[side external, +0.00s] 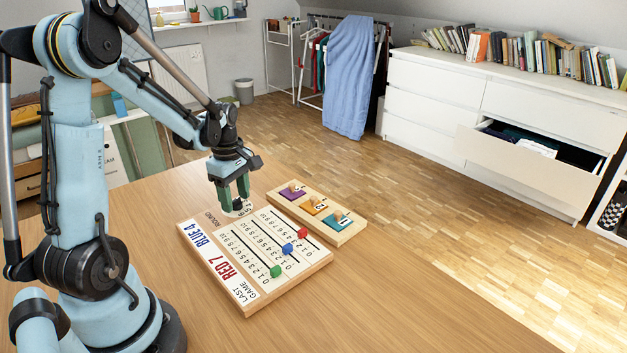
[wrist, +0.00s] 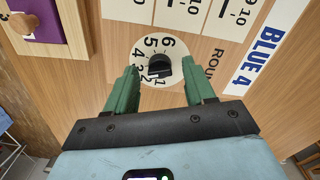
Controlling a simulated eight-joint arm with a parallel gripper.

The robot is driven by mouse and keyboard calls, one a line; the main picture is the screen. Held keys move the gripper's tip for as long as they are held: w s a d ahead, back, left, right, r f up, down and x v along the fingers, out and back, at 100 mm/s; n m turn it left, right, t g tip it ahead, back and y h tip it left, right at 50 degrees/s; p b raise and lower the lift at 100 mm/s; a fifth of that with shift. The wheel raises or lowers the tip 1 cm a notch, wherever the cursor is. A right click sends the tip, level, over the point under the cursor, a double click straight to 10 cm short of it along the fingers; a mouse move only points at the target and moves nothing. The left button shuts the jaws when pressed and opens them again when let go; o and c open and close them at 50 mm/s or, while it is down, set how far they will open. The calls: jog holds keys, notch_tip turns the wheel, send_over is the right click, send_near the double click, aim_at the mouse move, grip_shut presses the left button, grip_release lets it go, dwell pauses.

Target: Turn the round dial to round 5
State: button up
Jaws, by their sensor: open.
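The round dial (wrist: 176,49) is a pale disc with printed numbers and a black knob (wrist: 160,67) at its centre. Its 6 and 5 are at the top in the wrist view, with 4 and 3 down the left. Which number the knob points to is unclear. In the side view the dial (side external: 238,211) is at the far-left end of the wooden scoreboard (side external: 300,282), partly hidden by my gripper. My gripper (side external: 235,196) is open above the dial, pointing down. In the wrist view its green fingers (wrist: 159,66) stand on either side of the knob, apparently apart from it.
The scoreboard has slotted tracks with a green peg (side external: 276,271), a blue peg (side external: 288,248) and a red peg (side external: 303,233). A knobbed puzzle board (side external: 347,235) lies just behind it. The table (side external: 400,300) is clear to the right. A white dresser (side external: 430,100) has one drawer open.

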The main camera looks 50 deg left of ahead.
jog(key=shift+c, duration=0.3)
grip_shut()
jog(key=m, duration=0.7)
jog(key=shift+m, duration=0.3)
jog(key=m, duration=0.4)
jog(key=shift+m, duration=2)
